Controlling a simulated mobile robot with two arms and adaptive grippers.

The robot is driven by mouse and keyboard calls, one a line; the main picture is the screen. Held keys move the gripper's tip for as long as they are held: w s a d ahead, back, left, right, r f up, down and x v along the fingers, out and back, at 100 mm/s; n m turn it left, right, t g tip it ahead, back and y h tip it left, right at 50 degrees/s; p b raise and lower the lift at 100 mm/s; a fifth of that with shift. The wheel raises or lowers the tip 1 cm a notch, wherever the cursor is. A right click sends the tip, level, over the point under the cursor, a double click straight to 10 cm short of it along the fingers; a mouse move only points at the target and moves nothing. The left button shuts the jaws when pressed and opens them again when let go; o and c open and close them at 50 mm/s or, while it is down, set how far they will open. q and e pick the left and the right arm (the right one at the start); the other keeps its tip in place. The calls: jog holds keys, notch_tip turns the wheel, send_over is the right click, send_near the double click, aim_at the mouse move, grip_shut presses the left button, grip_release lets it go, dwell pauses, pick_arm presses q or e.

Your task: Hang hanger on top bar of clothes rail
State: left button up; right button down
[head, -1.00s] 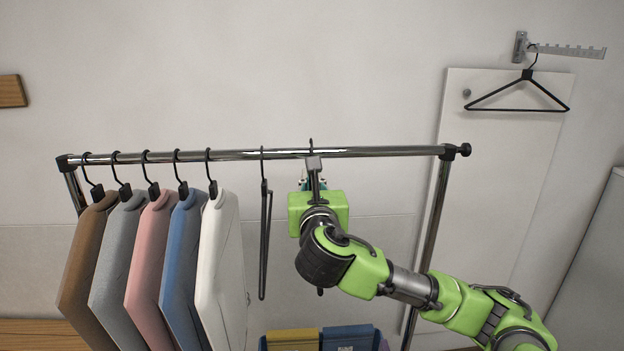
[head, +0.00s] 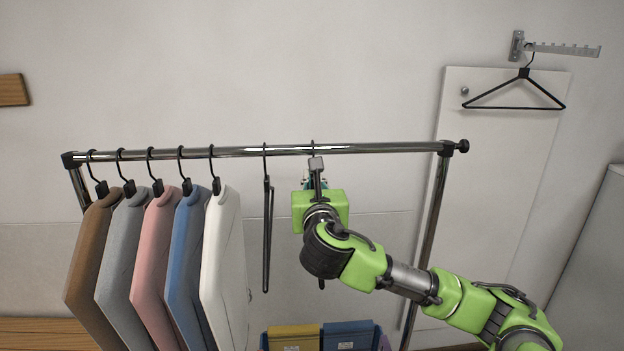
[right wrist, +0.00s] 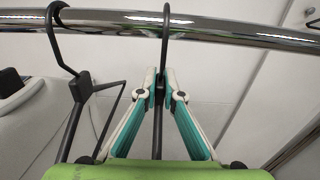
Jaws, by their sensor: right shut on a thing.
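The clothes rail's chrome top bar (head: 380,148) runs across the head view and also crosses the top of the right wrist view (right wrist: 235,35). My right gripper (right wrist: 160,80) is shut on the neck of a black hanger (right wrist: 166,38), just below the bar. The hook rises in front of the bar, with its top at or above the bar's upper edge. Whether its weight rests on the bar cannot be told. In the head view my right gripper's body (head: 320,210) hides most of this hanger. My left gripper is not in view.
An empty black hanger (head: 266,220) hangs on the bar just left of my gripper. Several garments (head: 222,250) hang further left. The bar is clear to the right. Another hanger (head: 515,95) hangs from a wall bracket (head: 565,48). A bin (head: 320,338) stands below.

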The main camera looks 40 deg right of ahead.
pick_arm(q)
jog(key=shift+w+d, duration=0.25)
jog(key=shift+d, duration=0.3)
pick_arm(e)
jog(key=c, duration=2.1)
grip_release()
jog(key=shift+a, duration=0.1)
jog(key=shift+s+a, duration=0.1)
jog(key=shift+s, duration=0.15)
jog(key=v, duration=1.1)
jog(key=shift+s+a, duration=0.15)
jog(key=shift+s, duration=0.1)
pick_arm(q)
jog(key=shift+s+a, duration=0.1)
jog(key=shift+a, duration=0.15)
